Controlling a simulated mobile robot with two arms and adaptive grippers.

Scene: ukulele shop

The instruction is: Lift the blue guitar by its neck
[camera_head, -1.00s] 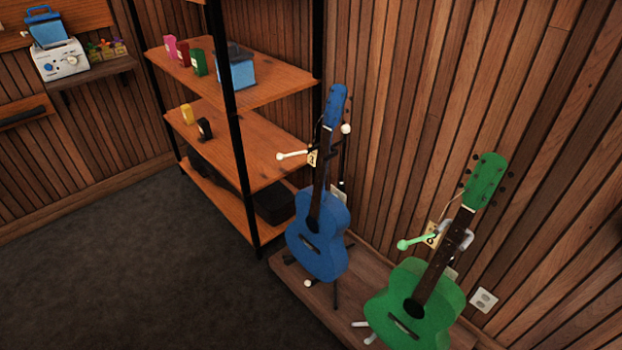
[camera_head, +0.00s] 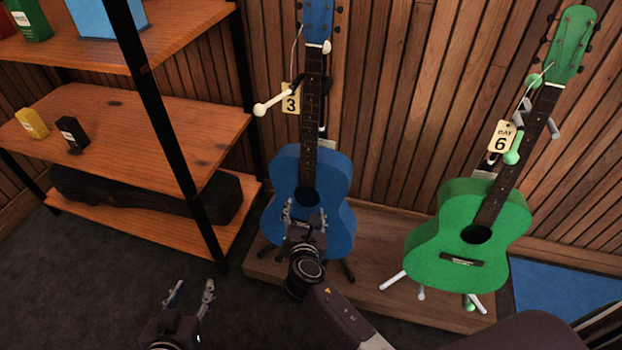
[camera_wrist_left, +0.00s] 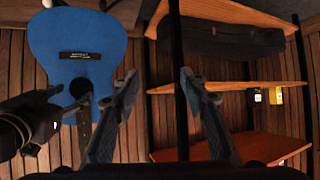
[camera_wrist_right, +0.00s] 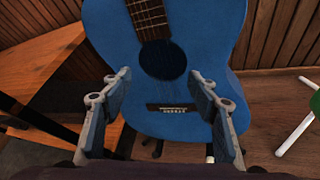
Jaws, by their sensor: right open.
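The blue guitar (camera_head: 333,175) stands upright on a stand, its dark neck (camera_head: 311,115) rising between the stand's white-tipped arms, with a tag "3" beside it. My right gripper (camera_head: 304,212) is open and empty in front of the guitar's lower body, hiding the bridge area in the head view. In the right wrist view the blue body (camera_wrist_right: 205,40) with sound hole and bridge lies just beyond the open fingers (camera_wrist_right: 160,108). My left gripper (camera_head: 192,288) is open and empty, low and to the left. In the left wrist view the guitar (camera_wrist_left: 50,45) is beside its fingers (camera_wrist_left: 158,85).
A green guitar (camera_head: 432,233) stands on the right with tag "6" (camera_head: 502,138). A low wooden platform (camera_head: 385,285) carries both stands. Shelves (camera_head: 150,130) with a black post (camera_head: 150,95) stand close on the left. The dark floor at lower left is clear.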

